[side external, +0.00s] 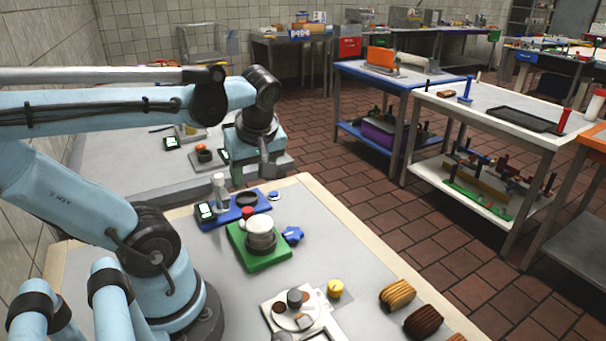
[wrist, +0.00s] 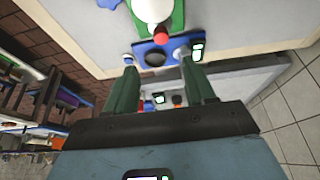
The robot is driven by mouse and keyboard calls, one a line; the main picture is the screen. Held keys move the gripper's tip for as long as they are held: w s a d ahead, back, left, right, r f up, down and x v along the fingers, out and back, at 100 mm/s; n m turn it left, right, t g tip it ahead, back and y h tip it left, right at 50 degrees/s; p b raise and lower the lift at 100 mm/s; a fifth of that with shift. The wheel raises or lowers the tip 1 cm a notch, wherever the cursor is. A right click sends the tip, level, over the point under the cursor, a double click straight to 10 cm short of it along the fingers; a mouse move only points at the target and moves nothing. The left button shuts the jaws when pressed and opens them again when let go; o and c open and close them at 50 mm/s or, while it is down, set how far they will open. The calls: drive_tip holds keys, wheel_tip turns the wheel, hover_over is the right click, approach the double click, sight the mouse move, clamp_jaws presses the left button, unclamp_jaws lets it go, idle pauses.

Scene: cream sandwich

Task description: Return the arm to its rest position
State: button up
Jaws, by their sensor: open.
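My gripper (side external: 252,168) hangs at the end of my raised, outstretched arm, above the back edge of the near table (side external: 345,252). In the wrist view its two green fingers (wrist: 158,68) are spread apart with nothing between them. Beyond the fingertips lies a blue base (side external: 228,217) with a black round recess and a small lit display; it also shows in the wrist view (wrist: 172,47). The gripper is apart from these things.
A clear bottle (side external: 220,190) stands by the blue base. Other workbenches stand behind, with brick floor (side external: 450,240) between.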

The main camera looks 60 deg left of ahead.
drive_tip(key=w+d+f+m+t+h, duration=0.1)
drive_tip(key=w+d+m+t+h, duration=0.1)
drive_tip(key=d+m, duration=0.4)
drive_tip(key=w+d+m+t+h, duration=0.2)
drive_tip(key=w+d+m+t, duration=0.3)
drive_tip(key=m, duration=0.7)
drive_tip(key=shift+w+d+f, duration=0.4)
drive_tip(key=shift+w+d, duration=0.35)
drive_tip(key=shift+w, duration=0.15)
